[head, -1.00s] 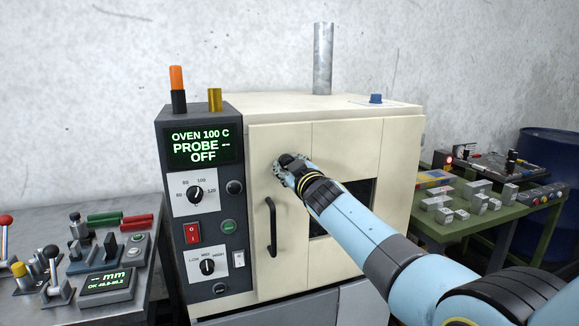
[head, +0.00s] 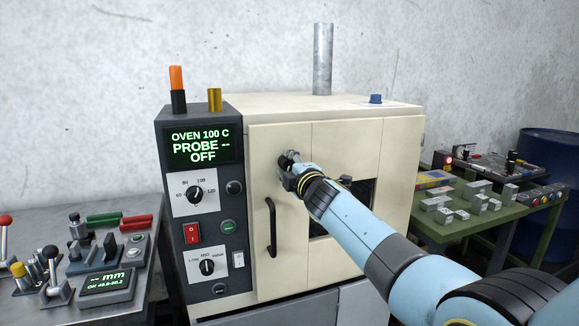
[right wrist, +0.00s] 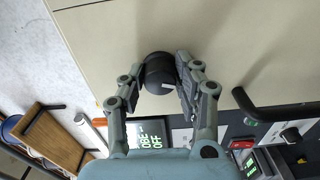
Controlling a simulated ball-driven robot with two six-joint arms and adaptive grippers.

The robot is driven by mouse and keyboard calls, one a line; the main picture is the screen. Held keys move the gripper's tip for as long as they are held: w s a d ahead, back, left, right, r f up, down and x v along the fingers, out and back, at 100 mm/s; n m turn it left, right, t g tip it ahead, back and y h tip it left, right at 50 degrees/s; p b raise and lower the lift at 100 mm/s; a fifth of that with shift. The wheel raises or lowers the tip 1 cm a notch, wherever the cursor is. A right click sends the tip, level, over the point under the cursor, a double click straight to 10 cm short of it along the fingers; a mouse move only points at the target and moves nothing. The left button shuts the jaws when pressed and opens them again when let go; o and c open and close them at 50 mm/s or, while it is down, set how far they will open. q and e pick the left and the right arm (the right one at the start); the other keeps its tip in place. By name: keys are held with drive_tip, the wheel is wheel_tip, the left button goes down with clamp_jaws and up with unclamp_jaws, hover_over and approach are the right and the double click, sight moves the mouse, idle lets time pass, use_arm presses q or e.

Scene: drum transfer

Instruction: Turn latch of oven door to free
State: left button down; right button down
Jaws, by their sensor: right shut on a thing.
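The cream oven (head: 390,105) stands in the middle of the head view with its door (head: 345,140) closed. My right gripper (head: 287,160) is at the upper left of the door and is shut on a dark round latch knob. In the right wrist view the latch knob (right wrist: 157,75) sits between the two fingers of my right gripper (right wrist: 160,68), with a small light mark on its face. In the head view the fingers mostly hide the latch. My left gripper is not in view.
A dark vertical door handle (head: 271,228) lies just below my right gripper. The control panel (head: 197,145) at the left shows OVEN 100 C, PROBE -- and OFF. A grey bench (head: 130,290) with levers is at left, a green table (head: 455,225) with metal blocks at right.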

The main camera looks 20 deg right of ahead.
drive_tip(key=shift+f+n, duration=0.1)
drive_tip(key=shift+n, duration=1.7)
drive_tip(key=c, duration=0.9)
unclamp_jaws()
drive_tip(key=shift+c, duration=0.2)
